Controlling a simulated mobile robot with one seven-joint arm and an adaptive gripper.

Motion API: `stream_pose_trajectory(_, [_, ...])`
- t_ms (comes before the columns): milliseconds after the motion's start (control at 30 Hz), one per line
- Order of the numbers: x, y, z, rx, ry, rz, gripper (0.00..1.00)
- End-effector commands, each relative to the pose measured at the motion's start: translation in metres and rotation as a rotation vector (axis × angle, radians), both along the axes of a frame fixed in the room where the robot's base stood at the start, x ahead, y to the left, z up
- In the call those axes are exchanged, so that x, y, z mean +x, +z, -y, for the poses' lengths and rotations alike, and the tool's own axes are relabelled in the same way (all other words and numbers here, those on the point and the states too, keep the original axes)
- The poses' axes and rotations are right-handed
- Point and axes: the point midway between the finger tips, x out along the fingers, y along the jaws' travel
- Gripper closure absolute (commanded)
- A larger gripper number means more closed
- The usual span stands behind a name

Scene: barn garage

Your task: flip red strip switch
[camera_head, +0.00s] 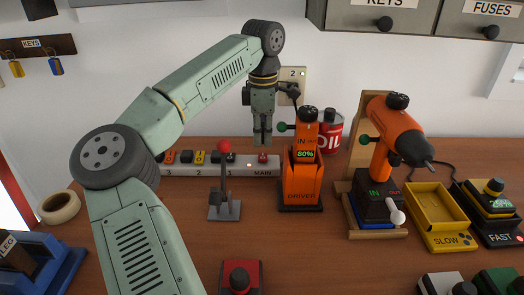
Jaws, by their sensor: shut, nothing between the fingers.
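A pale grey power strip (275,169) lies along the back of the workbench. Its red switch (262,158) sits above the word MAIN at the right end.
An orange driver (302,185) stands close to the right of the strip, before a red oil can (329,133). A red-knobbed lever (224,180) stands in front of the strip. An orange drill (385,140) and yellow tray (438,215) are further right.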

Motion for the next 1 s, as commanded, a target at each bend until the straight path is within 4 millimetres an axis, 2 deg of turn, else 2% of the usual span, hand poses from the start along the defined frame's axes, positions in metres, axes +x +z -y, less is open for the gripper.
stream_pose_trajectory(500, [0.000, 0.039, 0.001, 0.000, -0.001, 0.001, 1.00])
stream_pose_trajectory(1000, [0.000, 0.041, 0.000, 0.000, -0.001, 0.000, 1.00])
